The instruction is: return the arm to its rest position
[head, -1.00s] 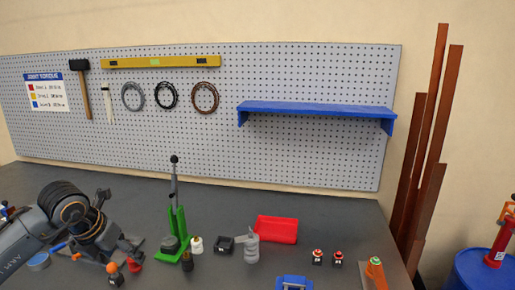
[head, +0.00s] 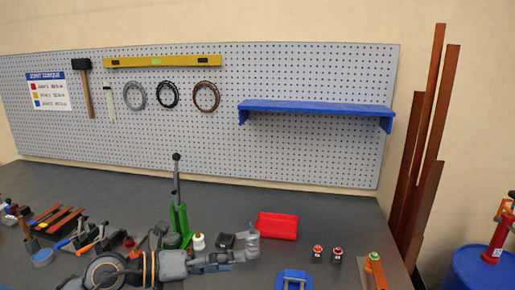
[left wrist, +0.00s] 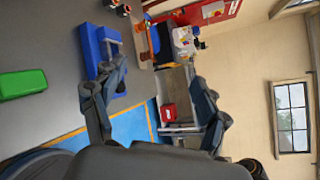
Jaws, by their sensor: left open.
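My left arm comes in low across the front of the bench in the head view. My left gripper (head: 228,262) points to the right, just in front of the green bender (head: 179,218) with its upright lever. In the left wrist view the two dark fingers of this gripper (left wrist: 155,95) stand wide apart, with nothing held between them. The gripper overlaps a small grey part (head: 252,243) in the picture; I cannot tell whether they touch. My right gripper is not in view.
A red tray (head: 277,226), a dark block (head: 226,240) and a white-topped bottle (head: 198,242) stand close by. A blue holder (head: 293,280) is at the front. The bench's back is clear below the pegboard (head: 300,150).

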